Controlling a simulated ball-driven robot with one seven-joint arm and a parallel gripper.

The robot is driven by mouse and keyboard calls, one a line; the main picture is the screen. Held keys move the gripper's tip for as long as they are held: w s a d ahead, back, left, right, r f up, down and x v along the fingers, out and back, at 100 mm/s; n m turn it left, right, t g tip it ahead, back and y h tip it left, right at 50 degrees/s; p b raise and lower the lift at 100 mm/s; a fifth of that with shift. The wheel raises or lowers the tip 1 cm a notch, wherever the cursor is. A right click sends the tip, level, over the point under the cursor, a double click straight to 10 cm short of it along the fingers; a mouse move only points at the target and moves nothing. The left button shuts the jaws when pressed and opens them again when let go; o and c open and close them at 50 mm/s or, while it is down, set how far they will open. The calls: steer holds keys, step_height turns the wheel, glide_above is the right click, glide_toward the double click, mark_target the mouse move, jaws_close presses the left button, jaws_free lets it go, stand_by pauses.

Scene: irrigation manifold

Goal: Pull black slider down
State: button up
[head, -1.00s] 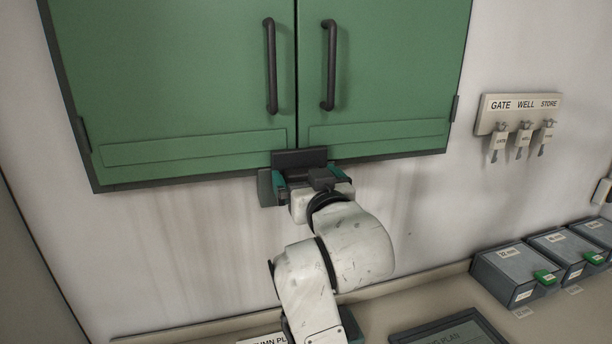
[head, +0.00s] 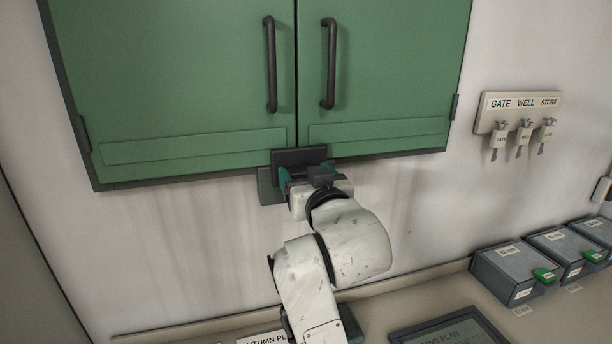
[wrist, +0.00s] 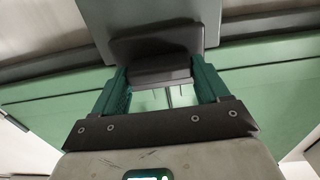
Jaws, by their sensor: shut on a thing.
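The black slider (head: 300,156) sits at the bottom edge of the green cabinet (head: 190,85), below the gap between its two doors. In the wrist view the slider's dark block (wrist: 158,56) lies between the two teal fingers. My gripper (head: 303,177) is shut on the slider from the front and below. In the wrist view my gripper (wrist: 160,85) has one finger on each side of the block. A grey backing plate (head: 267,187) shows behind the slider, partly hidden by my gripper.
Two dark handles (head: 271,65) hang on the closed doors. A key rack (head: 519,103) labelled GATE, WELL and STORE is on the wall at right. Grey boxes (head: 515,272) and a framed board (head: 450,332) are on the counter. The wall beside my arm is clear.

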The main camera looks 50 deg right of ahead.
steer(key=c, duration=0.4)
steer(key=shift+w+f+b, duration=0.1)
steer(key=shift+f+b, duration=1.75)
steer(key=shift+f, duration=0.65)
steer(key=o, duration=1.5)
steer(key=shift+p+v, duration=2.45)
steer(key=shift+v, duration=2.9)
